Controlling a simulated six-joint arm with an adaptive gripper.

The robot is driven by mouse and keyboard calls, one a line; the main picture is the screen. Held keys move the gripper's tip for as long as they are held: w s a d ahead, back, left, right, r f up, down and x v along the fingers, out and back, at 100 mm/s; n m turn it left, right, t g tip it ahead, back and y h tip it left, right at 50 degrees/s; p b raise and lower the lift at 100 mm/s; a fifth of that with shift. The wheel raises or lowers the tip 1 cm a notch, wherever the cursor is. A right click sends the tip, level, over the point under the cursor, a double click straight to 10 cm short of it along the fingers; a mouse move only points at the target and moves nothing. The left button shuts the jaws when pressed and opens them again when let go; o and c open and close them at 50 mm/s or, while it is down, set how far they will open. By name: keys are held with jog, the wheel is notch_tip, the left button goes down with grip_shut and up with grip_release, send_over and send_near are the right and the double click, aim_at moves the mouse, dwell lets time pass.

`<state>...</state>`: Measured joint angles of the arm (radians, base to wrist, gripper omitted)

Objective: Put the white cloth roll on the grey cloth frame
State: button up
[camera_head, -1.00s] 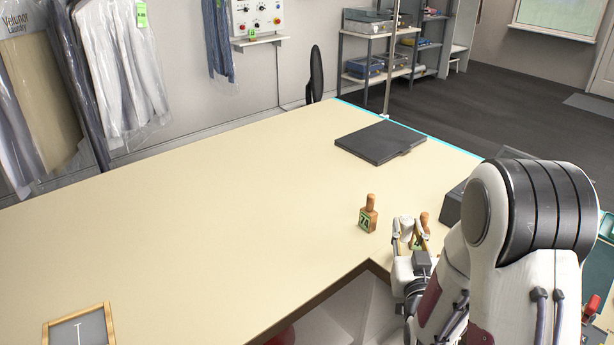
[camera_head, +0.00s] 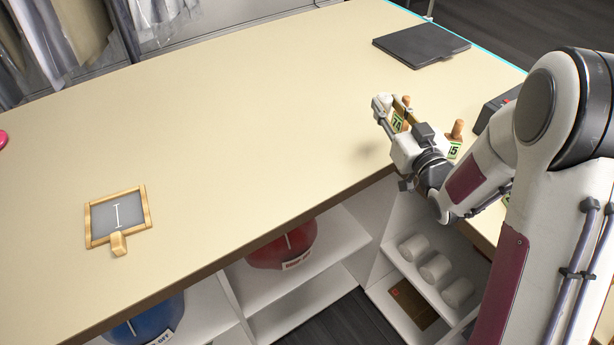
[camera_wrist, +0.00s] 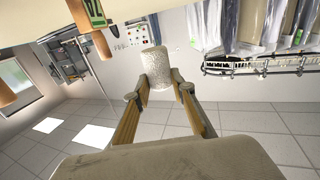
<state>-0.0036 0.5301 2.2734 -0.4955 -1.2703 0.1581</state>
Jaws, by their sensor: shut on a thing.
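The white cloth roll (camera_wrist: 156,66) is a short, rough-textured cylinder between my fingertips in the wrist view. In the head view the roll (camera_head: 385,103) is small and partly covered by the fingers. My gripper (camera_head: 390,110) is shut on it, held up over the table near its front edge. The grey cloth frame (camera_head: 118,215) lies on the table at the left: a grey panel with a white I-shaped mark, a light wooden border and a wooden tab at its front. The gripper is well to the right of it, across bare table.
Wooden-handled stamps with green number labels (camera_head: 455,140) stand close beside and behind my gripper. A black flat case (camera_head: 421,45) lies at the back right. Shelves below the table's front edge hold white rolls (camera_head: 435,268) and a red bundle (camera_head: 283,245). The middle tabletop is clear.

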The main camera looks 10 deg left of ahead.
jog(key=s+a+n+g+y, duration=0.9)
jog(key=s+a+n+g, duration=0.1)
jog(key=a, duration=0.4)
jog(key=shift+s+f+g, duration=0.2)
jog(key=shift+s+g, duration=0.35)
jog(key=shift+g, duration=0.55)
jog(key=shift+f, duration=2.5)
jog(key=shift+f, duration=2.25)
jog(key=shift+f, duration=0.25)
